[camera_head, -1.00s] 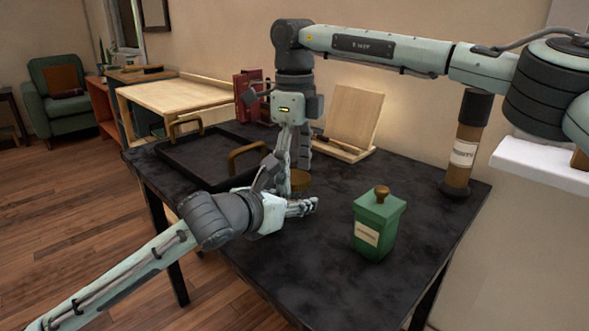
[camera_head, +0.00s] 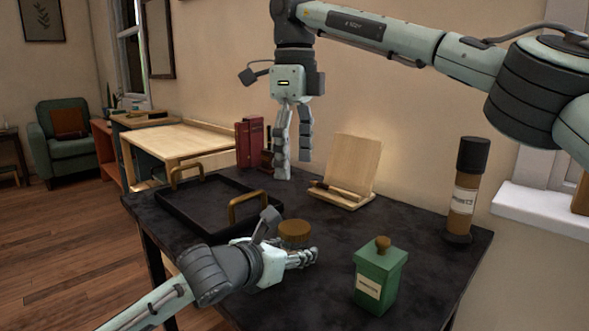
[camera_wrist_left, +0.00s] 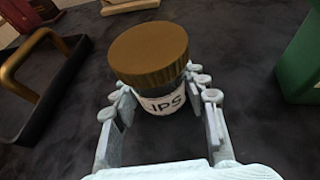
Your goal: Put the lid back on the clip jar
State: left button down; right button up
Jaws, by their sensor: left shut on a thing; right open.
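The clip jar (camera_wrist_left: 160,104) is a dark jar with a white label ending in "IPS". It stands on the black table, largely hidden by my left gripper in the head view. Its ribbed brown lid (camera_head: 294,232) rests on top of the jar; the lid also shows in the left wrist view (camera_wrist_left: 150,52). I cannot tell whether it is fully seated. My left gripper (camera_head: 300,258) is shut around the jar below the lid, one finger on each side in the left wrist view (camera_wrist_left: 165,94). My right gripper (camera_head: 294,170) is open and empty, raised above and behind the lid.
A green canister (camera_head: 380,278) with a knobbed lid stands to the right. A black tray (camera_head: 185,222) with brass handles is at the left. A wooden stand (camera_head: 357,168), red books (camera_head: 249,143) and a labelled tube (camera_head: 464,190) are farther back. The table's middle is clear.

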pick_arm(q)
jog(key=c, duration=0.7)
grip_release()
jog(key=shift+c, duration=0.2)
jog(key=v, duration=1.2)
jog(key=shift+s, duration=0.1)
